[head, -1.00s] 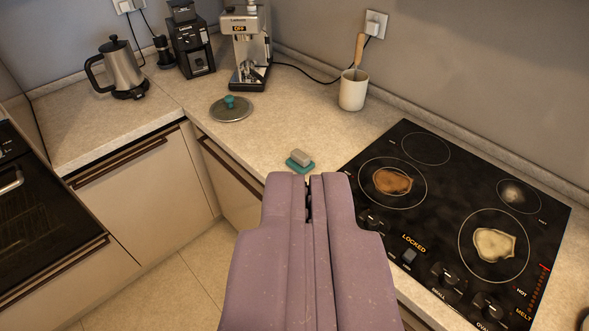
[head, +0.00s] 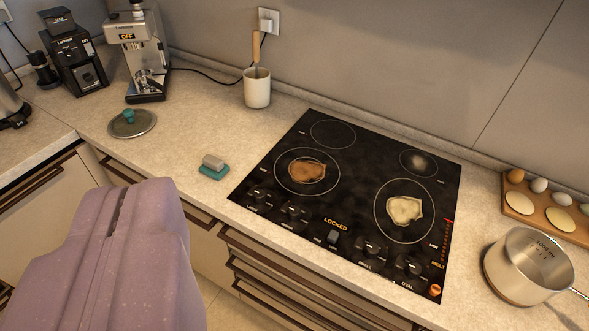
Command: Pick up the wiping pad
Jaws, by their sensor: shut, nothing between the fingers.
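The wiping pad (head: 214,167) lies on the counter just left of the cooktop, near the front edge. It has a grey block-like top on a teal base. My gripper (head: 122,205) is purple and shows at the lower left of the head view, in front of the counter. It is shut and empty, to the left of the pad and apart from it.
The black cooktop (head: 350,190) has brown and cream stains. A lid with a teal knob (head: 132,122) lies left of the pad. A white crock (head: 257,88), coffee machine (head: 140,55) and grinder (head: 72,55) stand behind. A pot (head: 528,266) and egg tray (head: 545,208) are right.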

